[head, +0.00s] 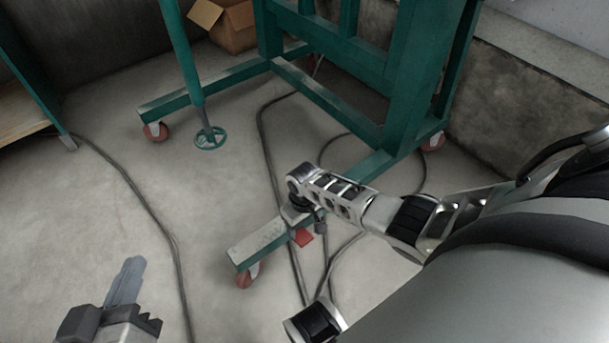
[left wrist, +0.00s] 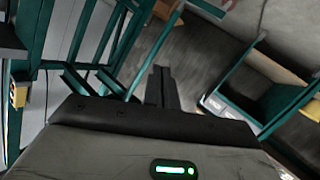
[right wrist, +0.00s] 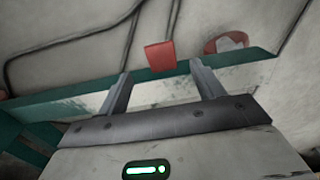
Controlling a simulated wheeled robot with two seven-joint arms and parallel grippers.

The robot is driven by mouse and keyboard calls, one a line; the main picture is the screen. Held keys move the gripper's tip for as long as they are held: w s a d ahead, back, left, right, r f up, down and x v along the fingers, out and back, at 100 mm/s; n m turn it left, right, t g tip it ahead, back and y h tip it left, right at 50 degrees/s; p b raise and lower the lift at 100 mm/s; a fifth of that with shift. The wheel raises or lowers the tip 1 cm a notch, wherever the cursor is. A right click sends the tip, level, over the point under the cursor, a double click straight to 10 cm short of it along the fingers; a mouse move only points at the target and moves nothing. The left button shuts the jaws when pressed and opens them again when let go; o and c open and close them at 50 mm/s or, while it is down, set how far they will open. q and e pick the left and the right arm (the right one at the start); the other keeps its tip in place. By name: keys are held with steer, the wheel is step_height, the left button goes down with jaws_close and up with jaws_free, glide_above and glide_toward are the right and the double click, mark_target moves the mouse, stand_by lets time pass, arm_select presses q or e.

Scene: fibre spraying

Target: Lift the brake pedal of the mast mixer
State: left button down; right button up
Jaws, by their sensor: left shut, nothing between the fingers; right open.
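The red brake pedal (head: 304,237) is a small flat plate beside the front foot of the green mast mixer frame (head: 262,243), near its caster. In the right wrist view the pedal (right wrist: 160,55) lies just beyond and between the fingertips of my right gripper (right wrist: 160,70), which is open with nothing in it. I cannot tell whether the fingers touch the pedal. In the head view my right arm partly hides that gripper. My left gripper (head: 125,282) is shut and empty at the lower left, far from the pedal. Its closed fingers also show in the left wrist view (left wrist: 162,85).
Red casters (head: 248,276) carry the frame; one shows beside the pedal in the right wrist view (right wrist: 226,42). Dark cables (head: 265,140) run across the floor. A cardboard box (head: 232,25) stands behind. The floor at left centre is mostly clear.

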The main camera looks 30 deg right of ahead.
arm_select(q)
steer(key=a+f+g+y+p, duration=0.1)
steer(key=p, duration=0.1)
steer(key=f+g+y+p, duration=0.1)
steer(key=p, duration=0.1)
steer(key=shift+s+a+f+m, duration=0.1)
steer(key=shift+a+f+m, duration=0.25)
steer(key=shift+a+m, duration=0.05)
arm_select(e)
step_height(320, 180, up, 10)
steer(key=shift+f, duration=0.25)
